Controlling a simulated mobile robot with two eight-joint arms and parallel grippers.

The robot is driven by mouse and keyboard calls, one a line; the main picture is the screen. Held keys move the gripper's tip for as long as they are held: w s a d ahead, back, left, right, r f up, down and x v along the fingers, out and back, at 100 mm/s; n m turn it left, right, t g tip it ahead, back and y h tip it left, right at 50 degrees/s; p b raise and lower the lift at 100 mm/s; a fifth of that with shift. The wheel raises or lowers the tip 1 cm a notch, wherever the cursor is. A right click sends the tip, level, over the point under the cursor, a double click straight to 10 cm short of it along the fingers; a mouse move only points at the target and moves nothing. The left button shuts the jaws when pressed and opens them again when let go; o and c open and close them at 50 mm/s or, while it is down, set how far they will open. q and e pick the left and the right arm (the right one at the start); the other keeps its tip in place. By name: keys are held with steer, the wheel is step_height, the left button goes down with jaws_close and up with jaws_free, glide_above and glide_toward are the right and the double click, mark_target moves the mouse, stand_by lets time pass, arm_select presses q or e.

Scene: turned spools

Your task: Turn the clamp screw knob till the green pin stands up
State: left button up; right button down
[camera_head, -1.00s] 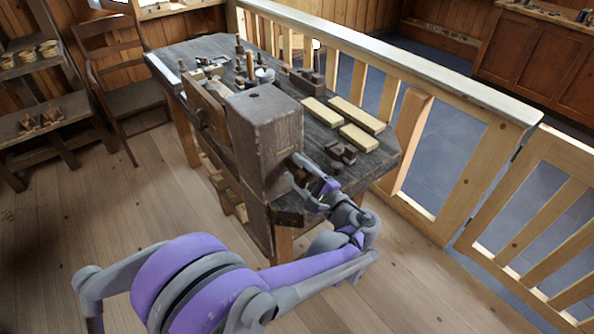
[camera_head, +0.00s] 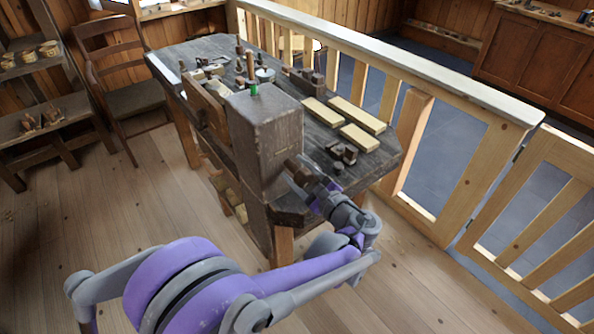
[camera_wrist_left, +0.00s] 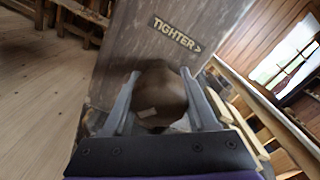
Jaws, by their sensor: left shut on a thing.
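The clamp screw knob (camera_head: 291,164) is a brown wooden knob on the near right face of a tall dark wooden block (camera_head: 264,130). In the left wrist view the round knob (camera_wrist_left: 160,95) sits between the two grey fingers of my left gripper (camera_wrist_left: 163,88). That gripper (camera_head: 297,173) is shut on the knob, which it partly hides in the head view. The green pin (camera_head: 253,89) stands up out of the block's top. A "TIGHTER" label with an arrow (camera_wrist_left: 177,34) is on the block's face beyond the knob. My right gripper is not in view.
The block stands at the near end of a cluttered workbench (camera_head: 315,128). Pale wooden bars (camera_head: 360,137) and small dark parts (camera_head: 343,152) lie to its right. A wooden railing (camera_head: 400,75) runs behind the bench. The floor in front is clear.

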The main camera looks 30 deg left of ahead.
arm_select(q)
steer(key=shift+f, duration=0.1)
steer(key=o, duration=1.4)
steer(key=shift+c, duration=0.2)
steer(key=shift+d, duration=0.1)
steer(key=v, duration=1)
steer(key=shift+s+d, duration=0.2)
steer(key=shift+d, duration=0.15)
